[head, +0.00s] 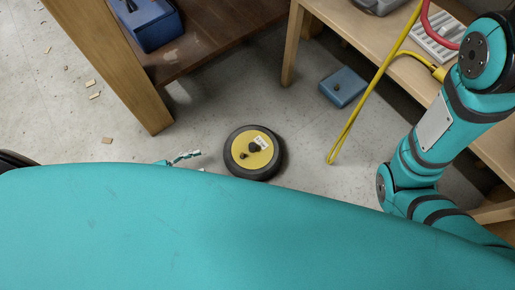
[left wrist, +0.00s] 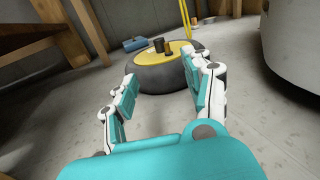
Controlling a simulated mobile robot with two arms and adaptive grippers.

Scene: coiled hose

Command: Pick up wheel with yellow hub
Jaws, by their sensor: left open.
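The wheel (head: 262,168) lies flat on the grey floor, with a black tyre and a yellow hub that bears dark knobs and a white label. The lower part of its tyre is close to my teal body in the head view. In the left wrist view the wheel (left wrist: 150,75) is straight ahead, beyond the fingertips. My left gripper (head: 186,157) shows only in part, to the left of the wheel, the rest hidden by my body. In the left wrist view the left gripper (left wrist: 155,88) is open and empty, its fingers spread apart with the wheel in front of them.
A wooden bench (head: 215,40) with a blue bin (head: 150,22) stands at upper left. Another wooden table (head: 352,30) stands at upper right. A blue box (head: 343,87) lies on the floor. A yellow hose (head: 352,122) hangs down right of the wheel. Wood chips lie on the left floor.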

